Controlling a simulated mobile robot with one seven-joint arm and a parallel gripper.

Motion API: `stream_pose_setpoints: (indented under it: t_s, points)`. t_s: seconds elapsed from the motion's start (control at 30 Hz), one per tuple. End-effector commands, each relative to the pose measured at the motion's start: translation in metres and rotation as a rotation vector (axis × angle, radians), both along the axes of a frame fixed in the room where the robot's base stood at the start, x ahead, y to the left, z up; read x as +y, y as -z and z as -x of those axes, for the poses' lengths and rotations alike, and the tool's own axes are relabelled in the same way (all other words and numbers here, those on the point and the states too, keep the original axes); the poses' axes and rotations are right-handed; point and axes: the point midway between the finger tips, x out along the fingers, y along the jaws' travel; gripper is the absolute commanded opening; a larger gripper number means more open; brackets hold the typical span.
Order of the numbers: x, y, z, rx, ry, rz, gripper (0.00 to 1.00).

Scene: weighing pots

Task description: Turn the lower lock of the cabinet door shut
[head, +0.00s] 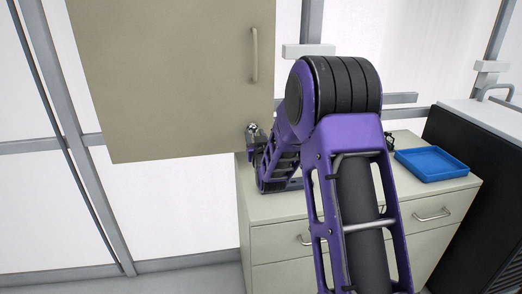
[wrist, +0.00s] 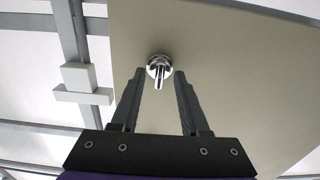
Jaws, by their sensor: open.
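The beige cabinet door (head: 175,75) hangs at the upper left in the head view, with a bar handle (head: 254,55) near its right edge. In the wrist view, a shiny metal lock (wrist: 159,66) with a short lever sits on the beige panel (wrist: 225,65). The lever points down the picture, towards my gripper (wrist: 159,75). My gripper is open, with one finger on each side of the lever and a gap on both sides. In the head view, my gripper (head: 253,134) is small, by the door's lower right corner, and partly hidden by my arm.
A beige drawer cabinet (head: 285,237) stands below, with a blue tray (head: 431,163) on its right part. A black-sided unit (head: 480,150) is at the far right. Grey frame bars (head: 62,95) and pale panels stand behind. The floor area at lower left looks clear.

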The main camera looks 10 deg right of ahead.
Motion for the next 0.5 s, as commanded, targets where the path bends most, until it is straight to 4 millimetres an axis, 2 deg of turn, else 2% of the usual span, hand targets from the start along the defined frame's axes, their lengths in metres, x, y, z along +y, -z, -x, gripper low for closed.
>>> stream_pose_setpoints:
  t_s: [0.5]
  points:
    - [0.0,0.0,0.114,0.002,0.0,0.001,0.45]
